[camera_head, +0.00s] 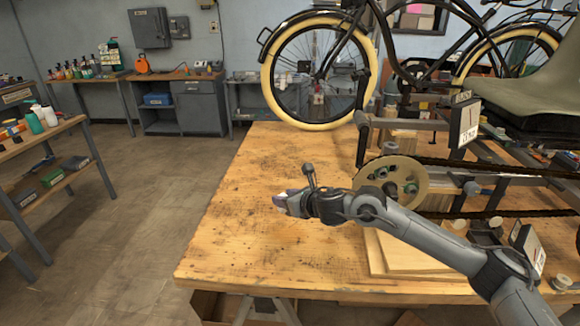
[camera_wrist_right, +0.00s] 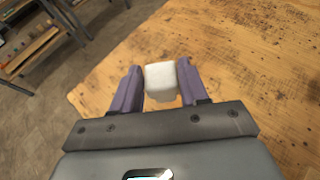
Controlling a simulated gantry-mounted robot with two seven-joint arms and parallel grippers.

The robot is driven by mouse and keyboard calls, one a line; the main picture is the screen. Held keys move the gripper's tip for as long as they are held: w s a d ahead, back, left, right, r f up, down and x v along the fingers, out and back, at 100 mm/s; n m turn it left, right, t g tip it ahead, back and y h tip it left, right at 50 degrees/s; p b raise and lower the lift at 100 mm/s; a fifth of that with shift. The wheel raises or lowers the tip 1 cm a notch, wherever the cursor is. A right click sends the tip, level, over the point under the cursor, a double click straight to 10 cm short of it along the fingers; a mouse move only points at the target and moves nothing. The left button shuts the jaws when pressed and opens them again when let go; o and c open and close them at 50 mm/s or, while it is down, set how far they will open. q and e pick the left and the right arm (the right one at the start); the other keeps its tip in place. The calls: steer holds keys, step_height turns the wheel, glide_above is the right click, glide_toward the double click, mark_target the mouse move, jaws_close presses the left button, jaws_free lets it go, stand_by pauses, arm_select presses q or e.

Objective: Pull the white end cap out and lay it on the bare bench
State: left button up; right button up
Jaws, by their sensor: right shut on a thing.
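The white end cap (camera_wrist_right: 161,80) is a small pale block in the right wrist view. My right gripper (camera_wrist_right: 157,88) is shut on it, with one purple-grey finger on each side. In the head view my right gripper (camera_head: 280,203) is over the left part of the wooden bench (camera_head: 240,225), and the cap is mostly hidden there. I cannot tell whether the cap touches the bench top. The trike frame (camera_head: 480,172) stands on the right of the bench, with a round beige sprocket disc (camera_head: 408,183). My left gripper is not in view.
The bench top around my right gripper is bare, with its left edge nearby. Flat wooden boards (camera_head: 400,262) lie under my right forearm. A cream-tyred bicycle wheel (camera_head: 268,75) stands behind. A shelf rack (camera_head: 60,172) is at the left.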

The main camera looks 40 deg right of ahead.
steer(key=f+b, duration=0.1)
steer(key=f, duration=0.3)
steer(key=a+f+b, duration=0.1)
steer(key=f+b, duration=0.1)
steer(key=f, duration=0.2)
steer(key=a+f+b, duration=0.1)
steer(key=f+b, duration=0.1)
steer(key=f, duration=0.2)
steer(key=shift+s+a+f, duration=0.1)
steer(key=shift+s+f, duration=0.2)
steer(key=shift+f, duration=0.45)
steer(key=shift+f+b, duration=0.6)
steer(key=shift+b, duration=0.15)
steer(key=o, duration=1.1)
